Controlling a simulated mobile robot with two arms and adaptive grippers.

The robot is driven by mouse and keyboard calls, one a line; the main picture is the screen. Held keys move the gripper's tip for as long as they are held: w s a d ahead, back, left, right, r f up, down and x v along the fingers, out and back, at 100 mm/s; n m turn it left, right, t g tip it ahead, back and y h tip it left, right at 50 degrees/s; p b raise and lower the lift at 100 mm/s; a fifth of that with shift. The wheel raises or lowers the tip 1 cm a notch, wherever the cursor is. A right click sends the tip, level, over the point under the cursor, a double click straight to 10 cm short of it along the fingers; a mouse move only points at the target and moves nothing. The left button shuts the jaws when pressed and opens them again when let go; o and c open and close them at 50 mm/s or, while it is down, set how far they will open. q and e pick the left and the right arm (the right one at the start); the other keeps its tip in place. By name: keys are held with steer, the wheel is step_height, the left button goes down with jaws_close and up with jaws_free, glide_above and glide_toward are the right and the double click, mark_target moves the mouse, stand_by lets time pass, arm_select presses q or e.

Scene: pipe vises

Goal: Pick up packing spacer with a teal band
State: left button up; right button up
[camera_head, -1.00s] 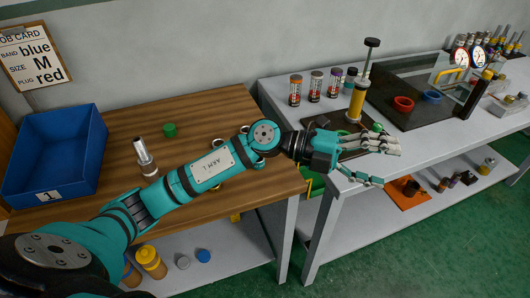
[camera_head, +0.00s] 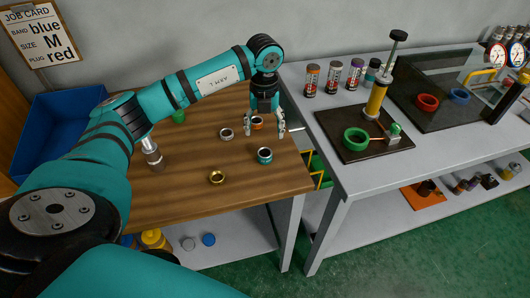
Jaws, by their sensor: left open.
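The packing spacer with a teal band (camera_head: 265,156) stands on the wooden table near its right edge, a short dark-topped ring with nothing touching it. My left gripper (camera_head: 265,129) points down over the table just behind the teal-banded spacer in the picture. Its fingers are spread and no thing is held between them. A spacer with an orange band (camera_head: 258,123) shows between the fingers, partly hidden; I cannot tell the height of the fingertips above it. My right gripper is not in view.
A silver ring (camera_head: 226,134) and a gold ring (camera_head: 217,178) lie nearby. A metal cylinder (camera_head: 153,154) and a blue bin (camera_head: 50,128) stand left. The grey bench (camera_head: 345,185) on the right holds a dark plate with a green ring (camera_head: 355,139) and an upright pump-like tool (camera_head: 377,97).

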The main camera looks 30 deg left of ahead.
mark_target(265, 152)
arm_select(q)
step_height(265, 152, down, 3)
steer(key=shift+d, duration=0.1)
steer(key=shift+f+p, duration=0.3)
steer(key=shift+f, duration=0.25)
steer(key=shift+s+f, duration=0.1)
steer(key=shift+f, duration=0.2)
steer(key=f+p, duration=0.1)
steer(key=f, duration=0.2)
steer(key=shift+s+d+f+p, duration=0.2)
steer(key=shift+f+p, duration=0.1)
steer(key=shift+p, duration=0.1)
steer(key=shift+f, duration=0.5)
steer(key=c, duration=1.3)
steer(key=shift+o, duration=0.2)
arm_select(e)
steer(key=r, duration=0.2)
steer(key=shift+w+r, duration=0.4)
arm_select(q)
steer(key=shift+r, duration=0.1)
